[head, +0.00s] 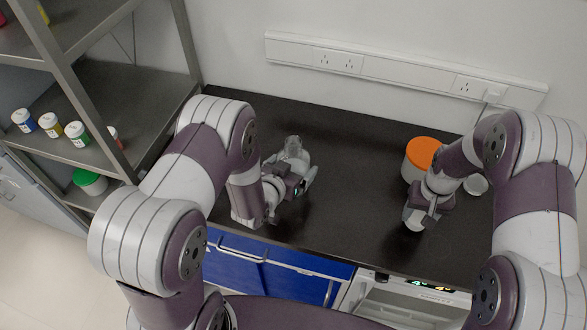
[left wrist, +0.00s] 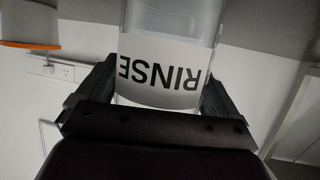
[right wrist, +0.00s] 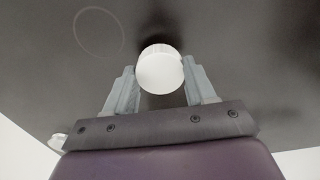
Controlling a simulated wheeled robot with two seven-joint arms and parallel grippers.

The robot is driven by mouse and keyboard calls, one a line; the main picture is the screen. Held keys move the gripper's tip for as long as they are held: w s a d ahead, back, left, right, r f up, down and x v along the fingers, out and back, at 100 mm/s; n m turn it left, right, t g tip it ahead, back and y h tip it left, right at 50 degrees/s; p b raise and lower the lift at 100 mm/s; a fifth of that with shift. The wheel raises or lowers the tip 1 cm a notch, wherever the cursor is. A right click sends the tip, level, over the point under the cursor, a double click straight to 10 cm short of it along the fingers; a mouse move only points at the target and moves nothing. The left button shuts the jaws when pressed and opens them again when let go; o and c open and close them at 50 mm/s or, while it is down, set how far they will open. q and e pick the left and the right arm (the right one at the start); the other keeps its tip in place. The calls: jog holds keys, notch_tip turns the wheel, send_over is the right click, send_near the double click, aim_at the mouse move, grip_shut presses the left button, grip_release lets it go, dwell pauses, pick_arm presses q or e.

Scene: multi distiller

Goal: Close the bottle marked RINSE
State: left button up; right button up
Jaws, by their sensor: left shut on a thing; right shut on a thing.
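The bottle marked RINSE (left wrist: 160,70) is clear with a white label, which reads upside down in the left wrist view. My left gripper (head: 299,182) is shut around it, and in the head view the clear bottle (head: 293,152) shows just beyond the fingers. Its mouth is too small to make out. My right gripper (head: 416,213) is shut on a small white round cap (right wrist: 160,70), which shows between both fingertips in the right wrist view. The cap is to the right of the bottle, well apart from it, over the front part of the counter.
A white jar with an orange lid (head: 424,152) stands behind my right gripper. A small pale round item (head: 475,185) lies beside my right arm. The dark counter (head: 350,170) is clear between the grippers. A shelf (head: 115,95) with several small jars stands at left.

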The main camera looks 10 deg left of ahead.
aim_at(294, 159)
pick_arm(q)
notch_tip(294, 159, up, 3)
jog(key=s+d+r+b, duration=0.1)
jog(key=s+d+r, duration=0.5)
jog(key=d, duration=0.4)
jog(key=shift+s+r, duration=0.2)
jog(key=shift+r, duration=0.3)
jog(key=shift+a, duration=0.1)
